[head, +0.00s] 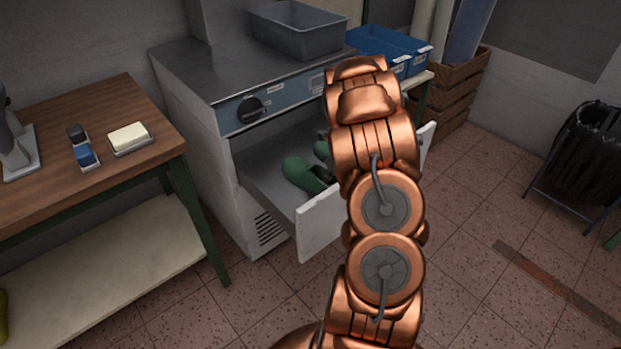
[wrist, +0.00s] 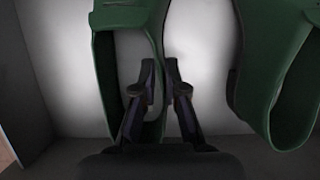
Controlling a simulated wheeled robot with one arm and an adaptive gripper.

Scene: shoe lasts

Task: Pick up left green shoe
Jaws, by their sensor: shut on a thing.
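The left green shoe (wrist: 104,62) fills the left middle of the wrist view, with its opening towards me. My gripper (wrist: 160,72) is shut on the right-hand side wall of this shoe, with a finger on each side of it. A second green shoe (wrist: 262,85) stands at the right of the wrist view, apart from my fingers. In the head view a green shoe (head: 302,174) shows inside the open drawer (head: 318,226). Another green part shows beside it, mostly behind my arm. My gripper is hidden behind my arm in the head view.
The drawer's pale walls surround the shoes. Above it stands a grey cabinet (head: 225,72) with a dial, carrying a grey bin (head: 298,32). A wooden table (head: 70,110) with a white block (head: 128,137) is at left.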

